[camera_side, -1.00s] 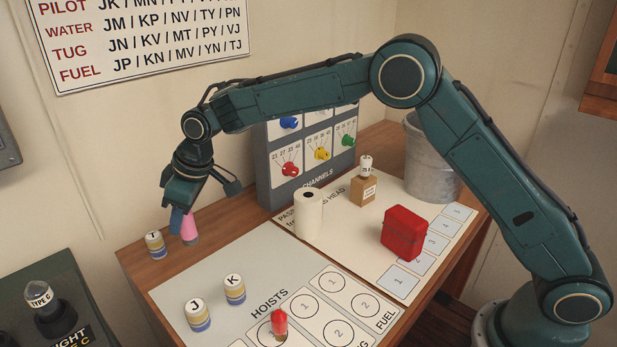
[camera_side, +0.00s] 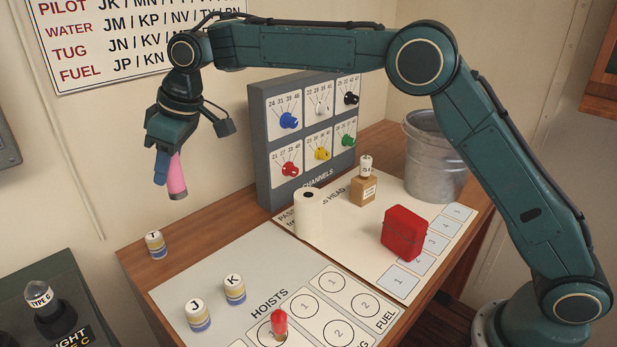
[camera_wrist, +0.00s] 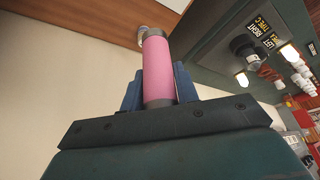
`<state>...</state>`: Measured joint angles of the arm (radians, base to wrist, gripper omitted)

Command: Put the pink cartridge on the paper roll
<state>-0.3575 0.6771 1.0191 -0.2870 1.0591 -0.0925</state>
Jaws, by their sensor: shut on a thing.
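The pink cartridge (camera_side: 177,177) is held by my gripper (camera_side: 168,168) in the air, above the far left of the desk. It hangs nearly upright, its greyish end pointing down. In the wrist view the pink cartridge (camera_wrist: 157,72) stands between the blue fingers of my gripper (camera_wrist: 158,88), which are shut on it. The white paper roll (camera_side: 308,216) stands upright on the desk, right of and lower than my gripper, with a dark core hole in its top. Nothing rests on the roll.
Banded canisters T (camera_side: 156,244), J (camera_side: 197,315) and K (camera_side: 234,289) stand at the left. The channels panel (camera_side: 263,165) rises behind the roll. A stamp (camera_side: 363,188), a red case (camera_side: 404,234), a red-topped piece (camera_side: 279,324) and a metal bucket (camera_side: 432,165) stand further right.

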